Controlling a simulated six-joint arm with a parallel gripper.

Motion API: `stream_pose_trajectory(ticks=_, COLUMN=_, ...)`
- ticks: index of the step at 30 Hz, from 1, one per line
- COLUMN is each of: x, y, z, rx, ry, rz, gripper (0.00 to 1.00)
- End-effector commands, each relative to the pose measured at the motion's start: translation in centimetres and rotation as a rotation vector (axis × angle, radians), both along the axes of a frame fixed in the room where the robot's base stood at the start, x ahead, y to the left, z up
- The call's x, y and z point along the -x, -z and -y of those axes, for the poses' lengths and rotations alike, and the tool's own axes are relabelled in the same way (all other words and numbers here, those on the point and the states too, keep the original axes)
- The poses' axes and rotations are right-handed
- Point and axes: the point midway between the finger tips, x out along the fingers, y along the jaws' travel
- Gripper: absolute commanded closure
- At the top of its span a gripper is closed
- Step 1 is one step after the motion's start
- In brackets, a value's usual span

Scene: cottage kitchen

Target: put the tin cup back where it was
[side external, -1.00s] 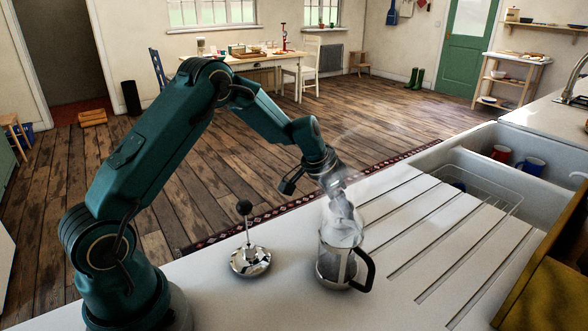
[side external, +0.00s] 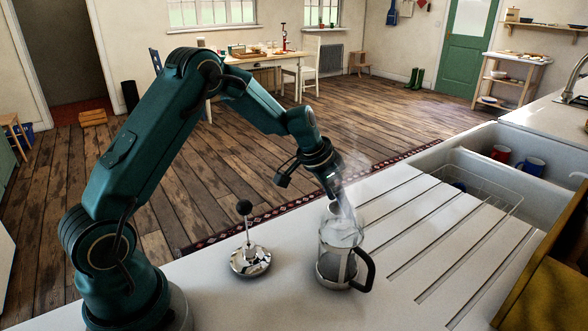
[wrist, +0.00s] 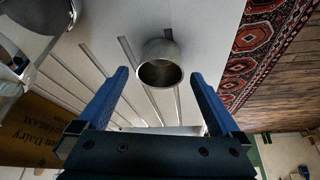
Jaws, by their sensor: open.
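The tin cup (wrist: 160,62), a small grey metal cup, shows in the wrist view with its open mouth toward the camera. It appears to stand on the grooved white drainer. My gripper (wrist: 160,76) is open, with one blue finger on each side of the cup in that view and visible gaps between. Whether the fingers reach down around the cup cannot be told. In the side external view my gripper (side external: 345,200) points steeply down just behind the glass coffee press, which, with haze, hides most of the cup and fingertips.
The glass coffee press (side external: 337,258) stands close in front of my gripper. Its plunger lid (side external: 250,260) stands to the left on the counter. The grooved drainer (side external: 430,220) to the right is clear, leading to a sink with a wire rack and mugs (side external: 533,166).

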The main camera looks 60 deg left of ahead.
Motion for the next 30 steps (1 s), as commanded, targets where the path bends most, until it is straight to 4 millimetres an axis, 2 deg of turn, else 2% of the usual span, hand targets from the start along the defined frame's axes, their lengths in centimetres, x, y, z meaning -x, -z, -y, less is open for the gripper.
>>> stream_pose_trajectory(ticks=3, x=0.9, y=-2.3, z=-0.3, rx=-0.002, ry=-0.001, rz=0.007, gripper=0.00)
stream_pose_trajectory(ticks=12, x=3.1, y=-7.2, z=-0.9, rx=-0.002, ry=-0.001, rz=0.005, gripper=0.00)
stream_pose_trajectory(ticks=18, x=4.0, y=-8.7, z=-0.9, rx=-0.001, ry=-0.001, rz=0.001, gripper=0.00)
stream_pose_trajectory(ticks=22, x=5.1, y=-10.0, z=0.0, rx=-0.001, ry=-0.008, rz=0.002, gripper=0.00)
stream_pose_trajectory(ticks=26, x=8.1, y=-12.0, z=2.2, rx=-0.001, ry=-0.033, rz=0.006, gripper=0.00)
stream_pose_trajectory(ticks=30, x=12.7, y=-13.8, z=4.7, rx=0.002, ry=-0.080, rz=0.009, gripper=0.00)
